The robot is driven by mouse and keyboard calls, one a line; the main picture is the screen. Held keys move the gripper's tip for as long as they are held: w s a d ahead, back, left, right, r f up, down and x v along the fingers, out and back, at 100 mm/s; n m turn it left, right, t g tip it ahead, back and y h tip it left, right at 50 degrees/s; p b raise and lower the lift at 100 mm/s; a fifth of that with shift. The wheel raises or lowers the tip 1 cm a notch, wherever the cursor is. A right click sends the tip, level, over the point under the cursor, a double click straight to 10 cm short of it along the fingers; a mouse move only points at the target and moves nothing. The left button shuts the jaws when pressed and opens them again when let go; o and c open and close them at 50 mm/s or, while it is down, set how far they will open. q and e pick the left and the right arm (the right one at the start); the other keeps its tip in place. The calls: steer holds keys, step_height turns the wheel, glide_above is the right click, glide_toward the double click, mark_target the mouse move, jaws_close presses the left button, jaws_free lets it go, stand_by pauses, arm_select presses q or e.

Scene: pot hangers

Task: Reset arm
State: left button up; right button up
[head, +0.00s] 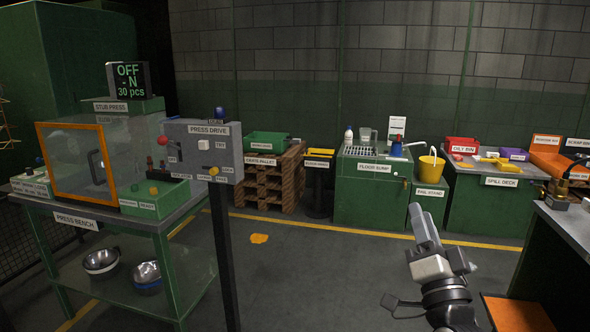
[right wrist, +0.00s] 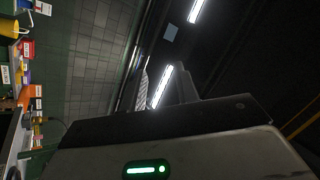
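My right gripper (head: 424,222) stands up from the lower right of the head view, its fingers pointing upward over the grey floor. In the right wrist view its two fingers (right wrist: 162,85) show with a gap between them, and a ceiling light shows through that gap. Nothing is held in it and it touches nothing that I can see. My left gripper and left arm are not in the head view.
The press bench (head: 76,219) stands at left, with the press drive panel (head: 220,150) on a post beside it. A dark workbench (head: 570,226) is at right, with an orange box (head: 517,314) low beside it.

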steer(key=s+a+f+n+g+y, duration=0.2)
steer(key=s+a+f+n+g, duration=0.15)
steer(key=f, duration=0.55)
steer(key=s+a+f+n+g+y, duration=0.2)
steer(key=s+a+f+n+g, duration=0.15)
steer(key=f, duration=0.65)
steer(key=s+a+f+n+g, duration=0.1)
steer(key=s+f+n+g, duration=0.1)
steer(key=s+f, duration=0.5)
steer(key=s+a+f+n+g, duration=0.2)
steer(key=s+f+n+g, duration=0.1)
steer(key=s+f, duration=0.4)
steer(key=shift+s+a+f+g, duration=0.25)
steer(key=shift+s+f+g, duration=0.15)
steer(key=shift+s+g, duration=0.7)
steer(key=shift+s, duration=0.15)
